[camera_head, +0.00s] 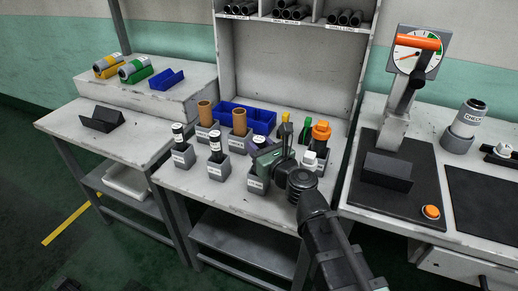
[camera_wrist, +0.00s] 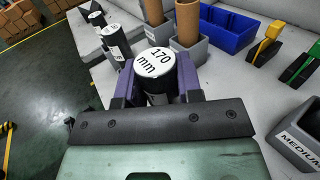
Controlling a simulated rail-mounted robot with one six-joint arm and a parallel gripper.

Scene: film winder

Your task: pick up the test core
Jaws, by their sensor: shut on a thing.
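My gripper (camera_head: 272,155) is low over the middle table. In the wrist view my gripper (camera_wrist: 158,88) has its two purple fingers shut on the sides of a black core (camera_wrist: 155,64), whose white top reads "170 mm". This core stands upright between the fingers. Its lower part is hidden by the gripper, so I cannot tell whether it still sits in a holder. A grey labelled holder (camera_head: 257,178) is just below the gripper in the head view. Two more black cores with white tops, one at the left (camera_head: 179,134) and one nearer (camera_head: 215,144), stand in grey holders.
Two brown tubes (camera_head: 205,112) (camera_head: 239,121) stand in holders by a blue bin (camera_head: 258,118). Yellow, green and orange-handled tools (camera_head: 321,131) stand close at the right. A gauge stand (camera_head: 396,125) is on the right bench.

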